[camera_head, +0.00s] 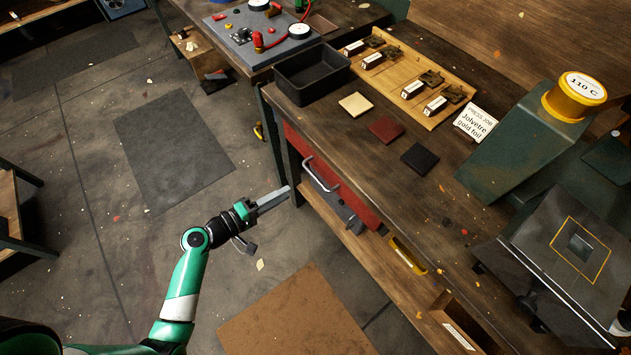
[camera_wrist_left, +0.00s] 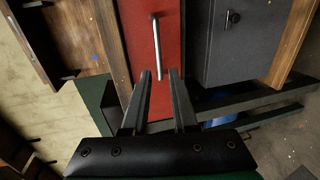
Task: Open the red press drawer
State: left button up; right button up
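The red press drawer (camera_head: 352,195) sits under the near side of the dark workbench and looks closed. Its metal bar handle (camera_head: 320,177) stands out from the red front. In the left wrist view, the red front (camera_wrist_left: 174,25) is straight ahead with the handle (camera_wrist_left: 157,46) running lengthwise down it. My left gripper (camera_head: 286,192) is in front of the drawer, a little left of the handle. In the left wrist view, its two fingers (camera_wrist_left: 160,74) are apart with nothing between them, and the handle's end appears just beyond the tips. My right gripper is not in view.
A grey drawer front (camera_wrist_left: 240,42) with a dark knob is beside the red one. A wooden shelf (camera_head: 345,238) runs below the drawers. The bench top holds a black tray (camera_head: 312,86), leather squares, a wooden rack and a green press (camera_head: 525,150). The floor left of the arm is open.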

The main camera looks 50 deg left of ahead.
aim_at(315, 176)
pick_arm(q)
jog(key=b+x, duration=0.3)
jog(key=x, duration=0.9)
jog(key=shift+r, duration=0.1)
jog(key=shift+s, duration=0.1)
grip_shut()
dwell(0.9)
